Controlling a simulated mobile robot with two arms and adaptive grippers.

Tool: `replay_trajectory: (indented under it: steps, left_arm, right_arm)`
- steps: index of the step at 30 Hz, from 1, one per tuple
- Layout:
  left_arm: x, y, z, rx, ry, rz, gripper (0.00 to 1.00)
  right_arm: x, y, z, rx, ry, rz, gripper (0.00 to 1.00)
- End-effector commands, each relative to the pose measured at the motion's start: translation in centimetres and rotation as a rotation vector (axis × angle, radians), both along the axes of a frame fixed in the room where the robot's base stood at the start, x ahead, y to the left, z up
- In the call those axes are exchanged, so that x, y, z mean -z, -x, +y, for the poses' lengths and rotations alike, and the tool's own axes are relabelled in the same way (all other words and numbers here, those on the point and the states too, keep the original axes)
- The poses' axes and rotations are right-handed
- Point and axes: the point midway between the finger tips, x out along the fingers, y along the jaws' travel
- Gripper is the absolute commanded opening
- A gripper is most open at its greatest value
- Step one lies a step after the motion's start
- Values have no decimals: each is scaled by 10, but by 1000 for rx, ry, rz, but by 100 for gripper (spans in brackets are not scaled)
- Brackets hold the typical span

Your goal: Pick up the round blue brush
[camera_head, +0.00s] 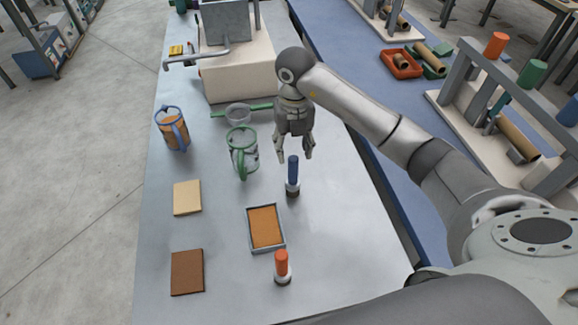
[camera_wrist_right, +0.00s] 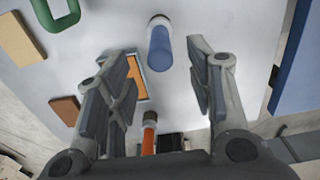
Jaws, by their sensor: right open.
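The round blue brush (camera_head: 293,170) stands upright on the grey table, blue handle up and a pale band with dark bristles at its base. It also shows in the right wrist view (camera_wrist_right: 160,48), ahead of my fingers. My right gripper (camera_head: 295,156) is open and empty, pointing down just above and behind the brush handle. In the right wrist view the brush lies in the gap between its fingertips, with no contact visible. My left gripper is not in view.
An orange brush (camera_head: 281,264) stands nearer the front, beside an orange-filled tray (camera_head: 250,243). A green-handled jug (camera_head: 241,155) stands left of my right gripper. A blue-handled jug (camera_head: 172,130), a cream block (camera_head: 187,197) and a brown block (camera_head: 187,272) are farther left.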

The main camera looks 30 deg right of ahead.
Motion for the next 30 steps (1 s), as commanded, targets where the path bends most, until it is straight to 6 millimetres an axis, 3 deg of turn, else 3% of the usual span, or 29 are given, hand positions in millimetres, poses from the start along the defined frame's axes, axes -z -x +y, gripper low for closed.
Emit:
replay_trajectory:
  steps: [9,15,24,30]
  left_arm:
    - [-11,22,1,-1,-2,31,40]
    - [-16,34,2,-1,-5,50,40]
    - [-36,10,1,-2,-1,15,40]
    - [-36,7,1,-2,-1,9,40]
  right_arm:
    - [45,1,1,0,-2,6,49]
    - [59,1,1,0,-2,5,49]
    - [100,0,0,-1,-2,4,49]
    - [108,-1,0,-2,-1,1,49]
